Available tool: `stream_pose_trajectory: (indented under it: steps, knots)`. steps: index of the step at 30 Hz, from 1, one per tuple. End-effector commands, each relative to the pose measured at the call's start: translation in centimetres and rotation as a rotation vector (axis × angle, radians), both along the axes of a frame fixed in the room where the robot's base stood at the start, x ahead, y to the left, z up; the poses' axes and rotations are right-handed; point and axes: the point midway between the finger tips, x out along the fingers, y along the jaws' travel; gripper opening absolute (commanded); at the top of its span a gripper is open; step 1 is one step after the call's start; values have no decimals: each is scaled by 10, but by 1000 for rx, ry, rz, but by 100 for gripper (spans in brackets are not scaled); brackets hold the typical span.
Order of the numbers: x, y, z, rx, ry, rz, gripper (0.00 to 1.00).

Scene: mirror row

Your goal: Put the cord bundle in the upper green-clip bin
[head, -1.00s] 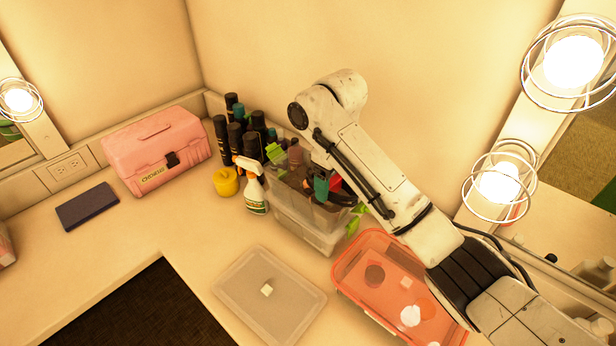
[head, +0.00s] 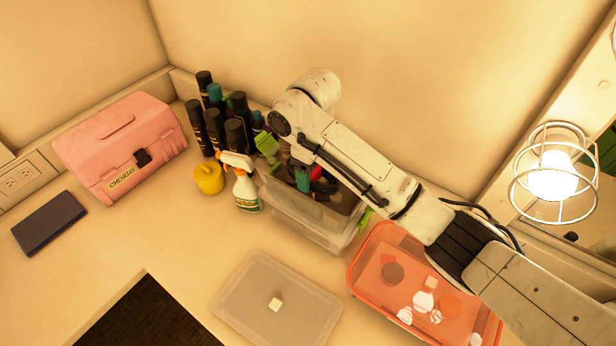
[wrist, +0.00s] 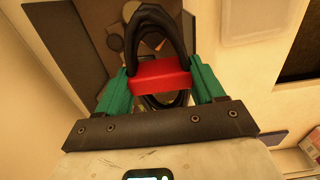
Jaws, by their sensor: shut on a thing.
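The cord bundle is a black looped cord (wrist: 152,20) with a red band (wrist: 160,73). In the wrist view, my gripper (wrist: 161,84) has its green fingers shut on the red band, with cord loops showing above and below it. In the head view, my gripper (head: 304,181) is over the upper green-clip bin (head: 343,217), a clear bin stacked on another clear bin. Its green clips (head: 266,146) stand out at the ends. Brownish contents show inside the bin under the bundle in the wrist view. I cannot tell whether the bundle touches them. My arm hides part of the bin.
Dark bottles (head: 235,137), a spray bottle (head: 244,187) and a yellow tub (head: 209,178) stand left of the bins. A pale lid (head: 255,297) lies in front. A pink case (head: 120,150) is far left.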

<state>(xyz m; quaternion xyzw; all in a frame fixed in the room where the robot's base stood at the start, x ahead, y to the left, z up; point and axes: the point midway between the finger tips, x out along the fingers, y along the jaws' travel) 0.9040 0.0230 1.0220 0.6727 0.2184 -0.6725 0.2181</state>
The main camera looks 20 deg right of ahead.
Motion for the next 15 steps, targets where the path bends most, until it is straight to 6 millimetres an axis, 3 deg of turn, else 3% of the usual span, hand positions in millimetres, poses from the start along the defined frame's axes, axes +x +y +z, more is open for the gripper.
stream_pose_trajectory:
  steps: [7, 15]
  knots:
    - [-4, -3, -34, 1, -1, 1, 31]
    - [-5, -2, -34, 1, -1, 1, 31]
